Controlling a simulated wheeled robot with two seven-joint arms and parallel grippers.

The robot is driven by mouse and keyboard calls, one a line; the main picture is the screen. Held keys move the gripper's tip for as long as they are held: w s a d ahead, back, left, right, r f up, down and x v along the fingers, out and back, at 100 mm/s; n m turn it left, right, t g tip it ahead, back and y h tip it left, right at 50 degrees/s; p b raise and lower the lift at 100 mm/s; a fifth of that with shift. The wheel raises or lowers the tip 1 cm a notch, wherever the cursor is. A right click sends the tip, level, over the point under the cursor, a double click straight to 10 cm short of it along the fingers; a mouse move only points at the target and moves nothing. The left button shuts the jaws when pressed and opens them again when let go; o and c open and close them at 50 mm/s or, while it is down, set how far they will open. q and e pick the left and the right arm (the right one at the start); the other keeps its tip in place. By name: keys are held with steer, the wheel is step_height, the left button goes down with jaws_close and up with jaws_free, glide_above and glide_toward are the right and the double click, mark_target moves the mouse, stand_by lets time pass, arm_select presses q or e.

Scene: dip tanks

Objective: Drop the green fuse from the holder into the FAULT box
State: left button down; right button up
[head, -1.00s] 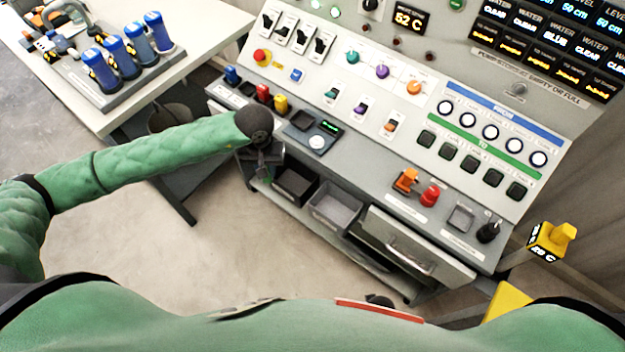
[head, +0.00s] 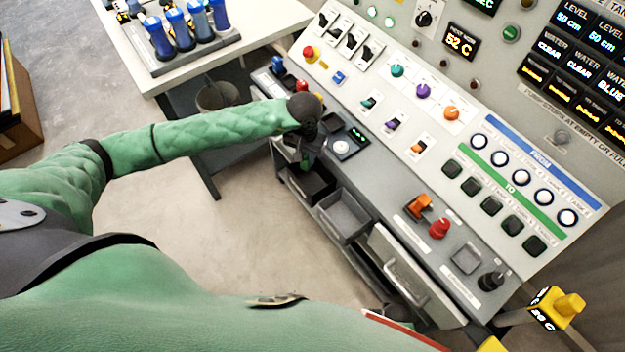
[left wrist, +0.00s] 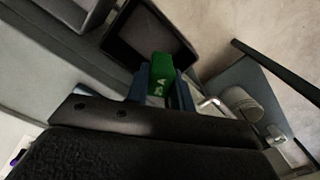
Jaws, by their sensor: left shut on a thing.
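My left gripper (head: 305,163) is low in front of the console's lower edge, with its jaws partly hidden by my wrist in the head view. It is shut on the green fuse (left wrist: 162,72), which shows a white "A" marking in the left wrist view. The fuse is over the near part of a black open box (left wrist: 125,45), which also shows in the head view (head: 322,181). I can read no label on that box. The holder's blue fuse (head: 278,64) and red fuse (head: 302,86) stand on the console. My right gripper is out of view.
A grey open bin (head: 346,216) is beside the black box, with a drawer (head: 405,270) farther right. The console (head: 400,175) with its switches rises behind. A round bin (head: 217,96) stands under the white table (head: 255,30). Open floor lies in front.

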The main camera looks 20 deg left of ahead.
arm_select(q)
steer(key=shift+f, duration=2.15)
steer(key=shift+a, duration=0.1)
steer(key=c, duration=1.1)
jaws_free()
steer(key=shift+r, duration=0.1)
